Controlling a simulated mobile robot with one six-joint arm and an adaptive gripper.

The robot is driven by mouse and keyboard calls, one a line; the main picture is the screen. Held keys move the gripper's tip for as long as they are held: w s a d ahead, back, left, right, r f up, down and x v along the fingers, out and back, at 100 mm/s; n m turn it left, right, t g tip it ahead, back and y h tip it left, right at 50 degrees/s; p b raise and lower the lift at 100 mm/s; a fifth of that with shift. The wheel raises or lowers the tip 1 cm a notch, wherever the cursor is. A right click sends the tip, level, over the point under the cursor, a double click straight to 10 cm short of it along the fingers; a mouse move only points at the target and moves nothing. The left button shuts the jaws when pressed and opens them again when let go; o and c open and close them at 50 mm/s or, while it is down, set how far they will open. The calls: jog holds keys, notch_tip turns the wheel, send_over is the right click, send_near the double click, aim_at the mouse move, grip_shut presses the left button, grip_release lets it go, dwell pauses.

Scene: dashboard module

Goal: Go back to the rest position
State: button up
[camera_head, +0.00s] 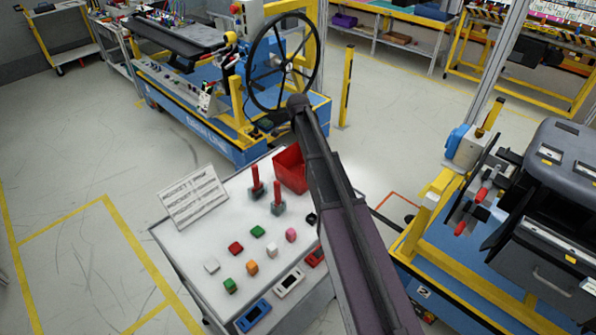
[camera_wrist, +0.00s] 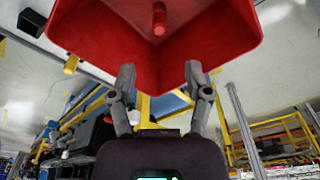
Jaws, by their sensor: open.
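A large red open container (camera_wrist: 100,35) fills the top of that view, beyond the fingertips. A small red cylinder shape (camera_wrist: 159,18) shows against it. In the head view my dark arm reaches up from the bottom, right of the white table (camera_head: 190,240); my gripper cannot be made out there. The red bin (camera_head: 290,170) stands at the table's back edge, partly hidden by my arm.
Two red-handled levers (camera_head: 256,182) (camera_head: 278,198), several coloured blocks (camera_head: 236,248) and a white sign (camera_head: 193,197) are on the table. Behind stands a blue and yellow bench with a black steering wheel (camera_head: 283,65). At the right is a dashboard module (camera_head: 550,215). Floor at the left is clear.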

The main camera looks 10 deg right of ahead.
dwell(0.4)
jog(key=s+n+y, duration=0.1)
jog(key=s+n, duration=1.7)
jog(key=s, duration=1.1)
jog(key=shift+a+n, duration=0.3)
jog(key=shift+n, duration=0.1)
jog(key=shift+c, duration=0.5)
jog(key=shift+s+f, duration=0.1)
